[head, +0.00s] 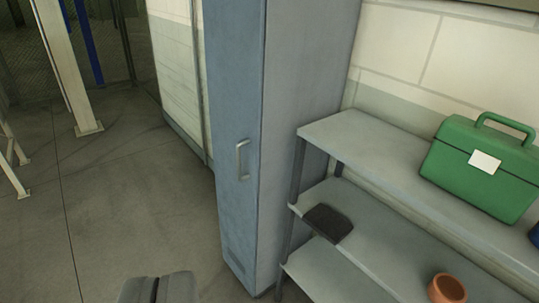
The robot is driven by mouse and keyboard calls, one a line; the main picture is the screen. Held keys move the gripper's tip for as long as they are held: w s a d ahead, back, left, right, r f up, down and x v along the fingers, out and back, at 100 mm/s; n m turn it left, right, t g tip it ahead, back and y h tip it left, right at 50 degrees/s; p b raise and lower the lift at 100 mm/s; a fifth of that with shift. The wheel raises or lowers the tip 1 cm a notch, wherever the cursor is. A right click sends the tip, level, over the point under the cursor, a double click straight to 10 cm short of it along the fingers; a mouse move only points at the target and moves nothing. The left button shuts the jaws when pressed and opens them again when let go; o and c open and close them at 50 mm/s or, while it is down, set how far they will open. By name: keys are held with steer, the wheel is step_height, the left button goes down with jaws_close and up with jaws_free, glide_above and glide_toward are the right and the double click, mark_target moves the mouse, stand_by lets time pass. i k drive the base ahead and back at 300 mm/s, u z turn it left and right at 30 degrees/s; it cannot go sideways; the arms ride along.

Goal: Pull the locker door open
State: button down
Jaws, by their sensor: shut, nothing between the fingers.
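A tall blue-grey locker (310,80) stands in the middle of the head view against the wall. Its narrow door (228,100) faces left and looks shut. A grey bar handle (241,160) sits upright on the door near its right edge. My gripper (157,285) shows at the bottom edge, left of the locker and below the handle. It is shut and empty, with a thin dark line between its fingers. It is apart from the door and the handle.
A grey shelf unit (375,142) stands right of the locker, holding a green box (478,170), a dark flat item (328,222) and an orange pot (447,289). A pale post (65,65) stands at the far left. The floor (120,190) left of the locker is clear.

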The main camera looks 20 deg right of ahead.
mark_target(234, 30)
steer(key=z, duration=0.2)
steer(key=i, duration=1)
steer(key=k, duration=0.6)
steer(key=u, duration=0.35)
steer(key=i, duration=1.15)
steer(key=u, duration=0.05)
